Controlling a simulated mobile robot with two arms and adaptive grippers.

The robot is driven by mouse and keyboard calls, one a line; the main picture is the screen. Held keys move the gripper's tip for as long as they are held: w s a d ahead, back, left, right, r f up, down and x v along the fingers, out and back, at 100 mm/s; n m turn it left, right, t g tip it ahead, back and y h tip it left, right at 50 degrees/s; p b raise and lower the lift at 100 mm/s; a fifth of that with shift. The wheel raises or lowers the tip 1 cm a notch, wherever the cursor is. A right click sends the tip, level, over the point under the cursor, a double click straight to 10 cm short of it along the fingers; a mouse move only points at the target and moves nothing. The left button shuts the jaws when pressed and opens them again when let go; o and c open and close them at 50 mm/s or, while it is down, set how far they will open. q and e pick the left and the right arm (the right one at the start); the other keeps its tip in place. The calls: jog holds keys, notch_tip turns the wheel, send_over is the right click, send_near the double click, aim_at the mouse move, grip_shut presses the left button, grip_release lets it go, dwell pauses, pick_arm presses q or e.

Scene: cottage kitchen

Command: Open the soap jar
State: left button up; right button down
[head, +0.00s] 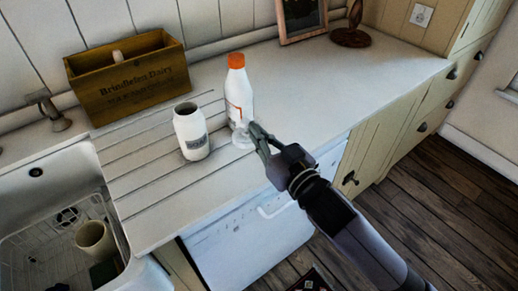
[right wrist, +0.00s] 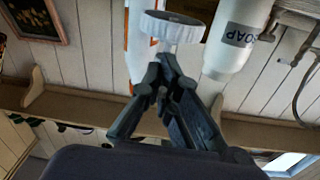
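The soap jar (head: 192,134) is a white jar with a grey label, standing upright on the ribbed drainboard. Its mouth is uncovered and looks dark inside. The jar also shows in the right wrist view (right wrist: 238,40), with SOAP on its label. My right gripper (head: 256,131) is to the right of the jar, near the counter's front edge. In the right wrist view its fingers (right wrist: 165,68) are closed on the knob of a round whitish lid (right wrist: 172,26). The lid also shows in the head view (head: 242,139), apart from the jar. My left gripper is not in view.
A white bottle with an orange cap (head: 238,92) stands close behind the lid. A wooden box (head: 130,82) is at the back. The sink (head: 40,215), holding a beige cup (head: 95,240), is at the left.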

jog(key=shift+f, duration=2.2)
jog(key=shift+b, duration=0.3)
jog(key=c, duration=2.3)
grip_release()
jog(key=shift+f, duration=0.1)
jog(key=o, duration=0.5)
jog(key=shift+s, duration=0.1)
jog(key=b+v, duration=0.1)
jog(key=v, duration=1.1)
